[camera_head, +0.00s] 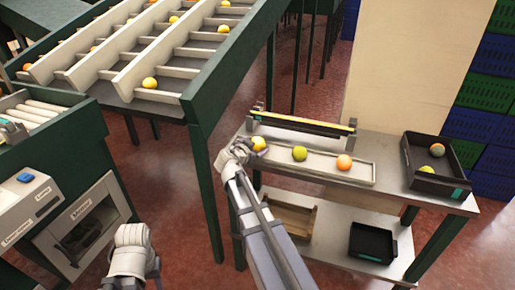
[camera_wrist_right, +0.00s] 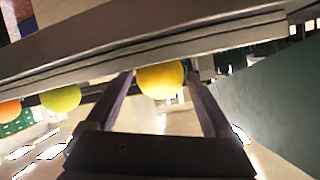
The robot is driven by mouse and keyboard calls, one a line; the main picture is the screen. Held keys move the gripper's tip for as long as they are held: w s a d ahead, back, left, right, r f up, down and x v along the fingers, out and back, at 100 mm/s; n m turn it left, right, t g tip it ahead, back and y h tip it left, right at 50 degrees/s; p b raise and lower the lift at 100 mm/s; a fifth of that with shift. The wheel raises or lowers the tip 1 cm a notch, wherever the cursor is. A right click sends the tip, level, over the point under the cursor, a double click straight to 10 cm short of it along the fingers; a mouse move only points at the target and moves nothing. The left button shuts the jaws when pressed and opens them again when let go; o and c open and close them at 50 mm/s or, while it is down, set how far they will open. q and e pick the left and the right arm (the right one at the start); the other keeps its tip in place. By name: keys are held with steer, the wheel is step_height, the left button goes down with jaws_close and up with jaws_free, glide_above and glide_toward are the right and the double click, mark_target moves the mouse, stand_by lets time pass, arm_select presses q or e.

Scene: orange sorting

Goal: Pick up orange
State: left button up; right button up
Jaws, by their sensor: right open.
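On a light tray (camera_head: 322,175) on the side table lie three fruits in a row: a yellow-orange one (camera_head: 259,143) at the left, a yellow-green one (camera_head: 300,153) in the middle and an orange one (camera_head: 344,162) at the right. My right gripper (camera_head: 247,148) is at the left fruit. In the right wrist view my right gripper (camera_wrist_right: 158,88) is open, with the yellow-orange fruit (camera_wrist_right: 160,80) between or just beyond its fingertips; contact is unclear. The yellow-green fruit (camera_wrist_right: 62,98) and the orange one (camera_wrist_right: 9,111) lie left of the fingers. My left gripper is not visible.
A dark crate (camera_head: 437,168) with two fruits stands at the table's right. A bar fixture (camera_head: 303,124) runs behind the tray. A black bin (camera_head: 373,243) and a wooden crate (camera_head: 288,214) sit on the lower shelf. A green-framed sorter (camera_head: 228,75) rises at left.

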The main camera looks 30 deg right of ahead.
mark_target(256, 141)
steer(key=shift+w+d+f, duration=0.15)
steer(key=shift+w+d, duration=0.05)
steer(key=shift+d, duration=0.05)
steer(key=c, duration=1.2)
steer(key=shift+r, duration=0.2)
step_height(256, 141, up, 10)
steer(key=p, duration=1)
steer(key=shift+f, duration=0.1)
